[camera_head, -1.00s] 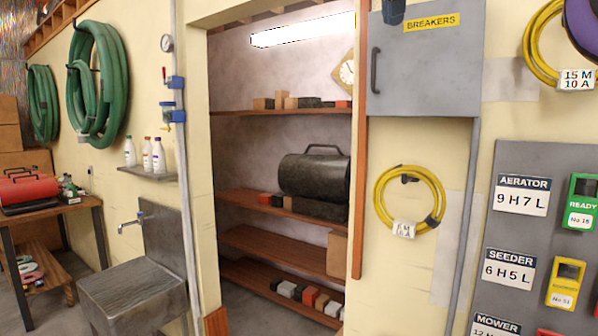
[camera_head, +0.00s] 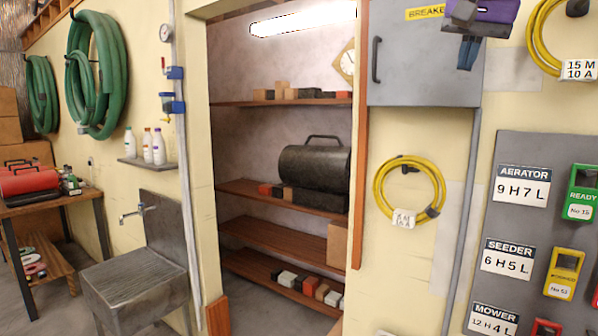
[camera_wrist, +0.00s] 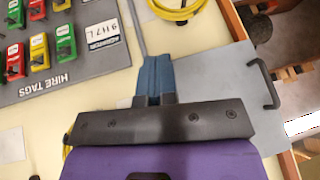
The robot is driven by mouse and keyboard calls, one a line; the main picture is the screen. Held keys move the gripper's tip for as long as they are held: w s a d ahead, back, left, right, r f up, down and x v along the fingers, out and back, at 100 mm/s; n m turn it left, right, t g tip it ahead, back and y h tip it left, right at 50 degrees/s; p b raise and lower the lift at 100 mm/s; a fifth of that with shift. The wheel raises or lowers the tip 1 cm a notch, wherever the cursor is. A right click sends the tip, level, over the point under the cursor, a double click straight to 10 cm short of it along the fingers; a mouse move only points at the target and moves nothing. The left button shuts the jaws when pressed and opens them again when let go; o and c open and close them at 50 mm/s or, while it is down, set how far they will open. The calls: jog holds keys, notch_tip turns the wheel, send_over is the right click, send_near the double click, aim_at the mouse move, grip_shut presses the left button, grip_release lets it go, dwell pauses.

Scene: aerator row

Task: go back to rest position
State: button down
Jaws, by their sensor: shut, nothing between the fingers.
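My gripper (camera_head: 468,54) hangs at the top right of the head view, in front of the right part of the grey breaker box (camera_head: 418,70). Its blue fingers are together with nothing between them. The gripper appears apart from the box and the wall. Its body covers part of the yellow "BREAKERS" label.
A coiled yellow cable (camera_head: 437,205) hangs under the box. The grey tag board (camera_head: 520,225) holds green, yellow and red tags at right. An open shelf alcove (camera_head: 290,190) is in the middle; a metal sink (camera_head: 135,285) and green hoses (camera_head: 112,70) are at left.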

jog(key=s+d+f+n, duration=0.1)
jog(key=s+f+n, duration=0.2)
jog(key=s+f, duration=0.7)
jog(key=s+d+f+n+y, duration=0.1)
jog(key=s+d+f+n, duration=0.1)
jog(key=s+f, duration=0.9)
notch_tip(320, 180, down, 7)
jog(key=shift+f+n+g, duration=0.1)
jog(key=shift+n+g, duration=0.3)
jog(key=shift+n, duration=0.2)
jog(key=shift+d, duration=0.1)
